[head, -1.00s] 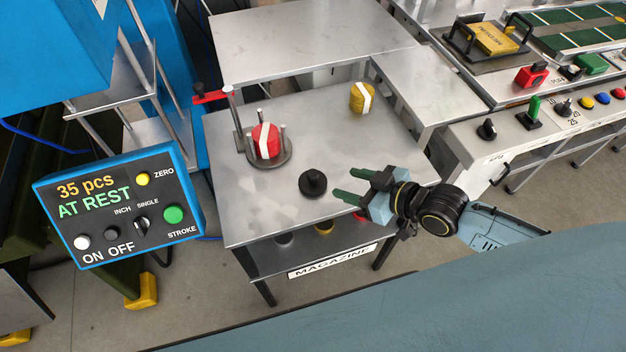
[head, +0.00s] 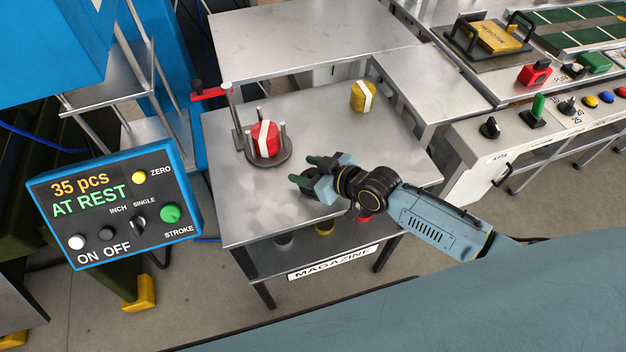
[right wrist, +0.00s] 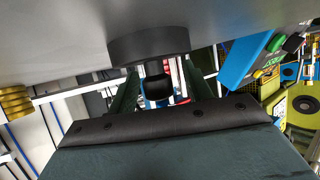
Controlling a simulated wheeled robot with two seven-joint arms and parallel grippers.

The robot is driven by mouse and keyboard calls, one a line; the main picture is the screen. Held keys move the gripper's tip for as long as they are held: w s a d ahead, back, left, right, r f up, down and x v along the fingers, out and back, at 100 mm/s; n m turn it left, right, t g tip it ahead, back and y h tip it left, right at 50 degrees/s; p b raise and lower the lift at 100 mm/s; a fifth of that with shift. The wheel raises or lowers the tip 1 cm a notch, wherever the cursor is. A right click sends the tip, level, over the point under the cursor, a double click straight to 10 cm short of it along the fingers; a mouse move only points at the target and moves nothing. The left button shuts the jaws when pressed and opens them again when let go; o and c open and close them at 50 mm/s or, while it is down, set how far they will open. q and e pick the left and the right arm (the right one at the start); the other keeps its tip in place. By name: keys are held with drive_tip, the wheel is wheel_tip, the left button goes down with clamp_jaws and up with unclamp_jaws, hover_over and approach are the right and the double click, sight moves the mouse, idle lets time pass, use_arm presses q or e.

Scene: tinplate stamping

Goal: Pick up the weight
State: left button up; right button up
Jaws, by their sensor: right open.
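The weight is a dark disc with a knob on top, standing on the grey metal table (head: 235,215) near its front. In the head view the weight (head: 306,186) is mostly hidden by my right gripper (head: 309,171). In the right wrist view the picture is turned over: the weight's wide disc (right wrist: 148,44) is at the top, and its knob hangs between the two green fingers of my right gripper (right wrist: 160,90). The fingers are open, one on each side of the knob, with gaps visible. My left gripper is not in view.
A red roll with a white band (head: 264,138) sits among upright posts on a round stand at the left. A yellow roll (head: 362,97) stands at the table's back right. A control box (head: 115,205) is at the left. A shelf marked MAGAZINE (head: 331,263) lies below.

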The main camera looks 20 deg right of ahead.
clamp_jaws()
drive_tip(key=shift+r, duration=0.1)
idle(0.4)
